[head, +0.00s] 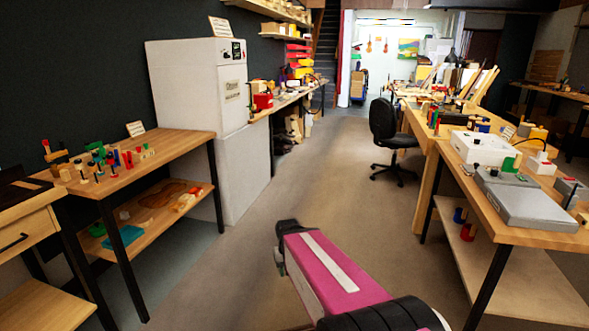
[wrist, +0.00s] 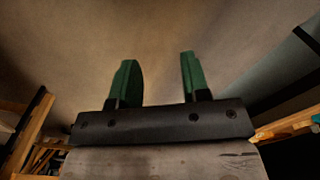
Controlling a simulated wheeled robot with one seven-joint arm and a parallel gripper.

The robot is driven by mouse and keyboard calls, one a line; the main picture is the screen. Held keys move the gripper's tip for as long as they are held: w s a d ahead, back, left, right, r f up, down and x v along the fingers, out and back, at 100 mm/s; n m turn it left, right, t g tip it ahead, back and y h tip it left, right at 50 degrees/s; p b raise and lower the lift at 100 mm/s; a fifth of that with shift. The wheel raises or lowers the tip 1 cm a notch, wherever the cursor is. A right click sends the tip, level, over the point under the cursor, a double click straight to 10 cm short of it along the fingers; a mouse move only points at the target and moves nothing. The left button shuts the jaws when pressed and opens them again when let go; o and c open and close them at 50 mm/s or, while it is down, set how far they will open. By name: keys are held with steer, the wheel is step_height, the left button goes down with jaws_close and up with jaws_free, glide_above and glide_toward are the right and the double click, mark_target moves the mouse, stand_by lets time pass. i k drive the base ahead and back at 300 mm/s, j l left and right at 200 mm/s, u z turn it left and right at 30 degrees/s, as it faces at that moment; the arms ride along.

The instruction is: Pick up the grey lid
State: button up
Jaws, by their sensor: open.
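A flat grey slab-like piece (head: 535,207) lies on the wooden bench at the right in the head view, near its front edge. A smaller grey piece (head: 506,178) lies just behind it. I cannot tell for sure which of them is the grey lid. My gripper (wrist: 157,72) shows in the wrist view with its two green fingers apart and nothing between them. It faces bare floor, far from any grey piece.
The right bench (head: 470,190) also bears a white box (head: 482,149) and several small items. A black office chair (head: 390,138) stands left of it. At the left are a table (head: 160,146) with small coloured pieces and a white cabinet (head: 190,95). The floor (head: 300,180) between is clear.

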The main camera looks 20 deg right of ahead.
mark_target(469, 168)
steer(key=i+l+z, duration=0.1)
steer(key=i+z, duration=0.7)
steer(key=i, duration=0.15)
steer(key=i+j+z, duration=0.2)
steer(key=i+z, duration=0.2)
